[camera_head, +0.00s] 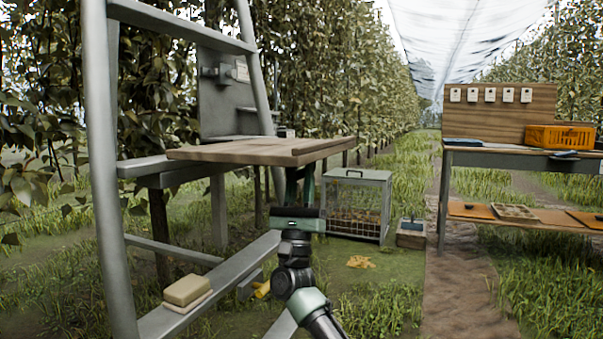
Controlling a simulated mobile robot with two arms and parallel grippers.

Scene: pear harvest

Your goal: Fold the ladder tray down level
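The ladder tray (240,151) is a brown wooden board on the grey ladder (98,150). It juts out to the right between the ladder's rails and looks about level; a slight tilt cannot be ruled out. One arm of mine comes in from the bottom, right of the ladder, and I take it for my right. Its gripper (299,182) points up beneath the tray's right part, with dark fingers near the underside. The tray hides the fingertips, so contact and grip cannot be told. My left gripper is not in view.
A tan block (187,290) lies on a lower ladder step. A wire cage (357,179) stands on the grass behind my gripper, with a small box (411,234) beside it. A workbench (500,159) with an orange crate (560,136) stands at right. A dirt path lies between.

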